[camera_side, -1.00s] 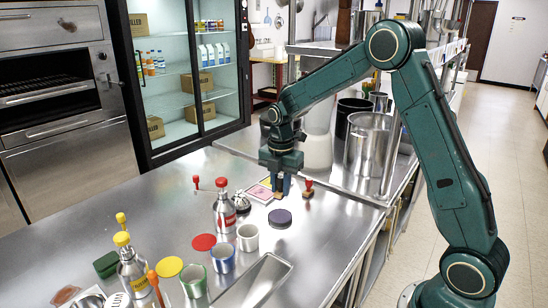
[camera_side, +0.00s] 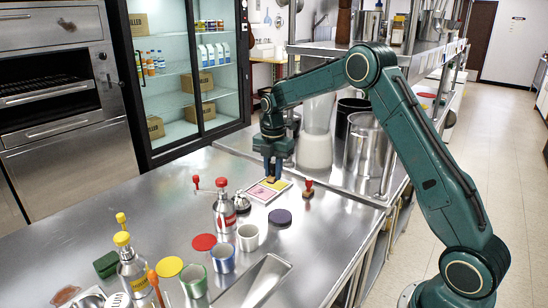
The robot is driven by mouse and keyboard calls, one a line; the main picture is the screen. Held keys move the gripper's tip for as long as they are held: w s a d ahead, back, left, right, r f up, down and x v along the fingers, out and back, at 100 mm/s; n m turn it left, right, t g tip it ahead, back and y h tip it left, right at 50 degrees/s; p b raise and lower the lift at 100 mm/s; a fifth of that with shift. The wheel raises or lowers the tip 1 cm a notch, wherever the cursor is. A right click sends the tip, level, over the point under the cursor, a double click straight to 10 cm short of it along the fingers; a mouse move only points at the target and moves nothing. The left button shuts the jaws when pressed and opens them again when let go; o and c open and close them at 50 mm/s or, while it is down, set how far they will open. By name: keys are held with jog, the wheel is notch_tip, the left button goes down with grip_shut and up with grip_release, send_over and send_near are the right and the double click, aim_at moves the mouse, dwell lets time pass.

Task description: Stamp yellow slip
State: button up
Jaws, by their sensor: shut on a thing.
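My gripper (camera_side: 272,177) points down over the slips at the back of the steel counter. It is shut on a small tan-based thing (camera_side: 271,179), probably a stamp, mostly hidden between the fingers. The yellow slip (camera_side: 279,185) lies flat beside a pink slip (camera_side: 262,195). The held thing is over the yellow part, at or very close to its surface; I cannot tell whether it touches. A stamp with a red handle (camera_side: 308,187) stands on the counter just right of the slips. A dark purple round pad (camera_side: 280,217) lies in front of them.
A red-capped bottle (camera_side: 224,212) and a small silver item (camera_side: 241,202) stand left of the slips. Several cups (camera_side: 222,258) and round lids (camera_side: 204,242) are nearer. A sunken tray (camera_side: 262,282) lies in front. A steel pot (camera_side: 365,145) stands behind right.

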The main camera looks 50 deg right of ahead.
jog(key=w+d, duration=0.6)
jog(key=d, duration=0.2)
jog(key=shift+d+f, duration=0.2)
jog(key=shift+f, duration=0.05)
jog(key=shift+f, duration=0.2)
jog(key=shift+f, duration=2.8)
jog(key=shift+f, duration=0.65)
notch_tip(320, 180, up, 7)
dwell(1.3)
jog(key=shift+r, duration=0.2)
dwell(0.6)
